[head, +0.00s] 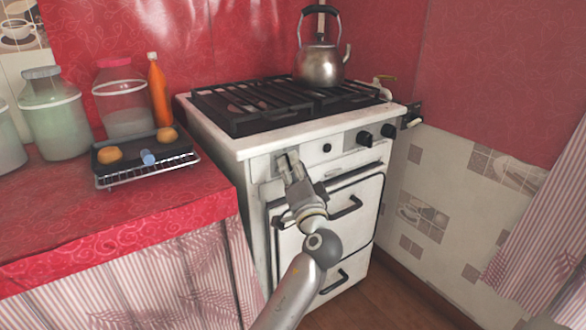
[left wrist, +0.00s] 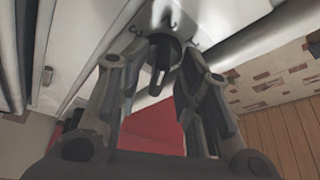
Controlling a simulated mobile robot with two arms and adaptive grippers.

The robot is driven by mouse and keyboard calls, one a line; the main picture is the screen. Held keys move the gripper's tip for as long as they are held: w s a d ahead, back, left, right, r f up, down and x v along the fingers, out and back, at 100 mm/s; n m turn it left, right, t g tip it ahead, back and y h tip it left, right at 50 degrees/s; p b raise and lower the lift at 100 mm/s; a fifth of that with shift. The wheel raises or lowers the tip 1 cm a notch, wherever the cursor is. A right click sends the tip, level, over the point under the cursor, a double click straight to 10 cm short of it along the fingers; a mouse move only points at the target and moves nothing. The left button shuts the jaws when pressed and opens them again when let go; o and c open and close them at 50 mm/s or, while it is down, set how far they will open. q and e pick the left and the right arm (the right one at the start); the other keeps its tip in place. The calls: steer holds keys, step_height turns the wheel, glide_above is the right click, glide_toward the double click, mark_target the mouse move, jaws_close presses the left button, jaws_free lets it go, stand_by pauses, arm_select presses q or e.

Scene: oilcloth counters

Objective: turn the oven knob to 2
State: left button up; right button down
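The white oven (head: 258,215) stands in the middle of the head view, with a row of black knobs on its front panel. My left gripper (head: 288,162) is at the left end of this panel and hides the knob there. In the left wrist view a black oven knob (left wrist: 160,62) with a long grip bar sits between the two fingers of my left gripper (left wrist: 164,60). The fingers are apart, one on each side of the knob, with gaps beside the bar. My right gripper is not in view.
A metal kettle (head: 321,62) stands on the black hob grates (head: 250,105). A wire rack (head: 150,172), glass jars (head: 55,125) and an orange bottle (head: 159,92) are on the red counter (head: 60,215) at left. Oven door handles (head: 345,207) stick out below the panel. The floor at right is clear.

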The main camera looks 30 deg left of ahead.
arm_select(q)
steer(key=v, duration=1.2)
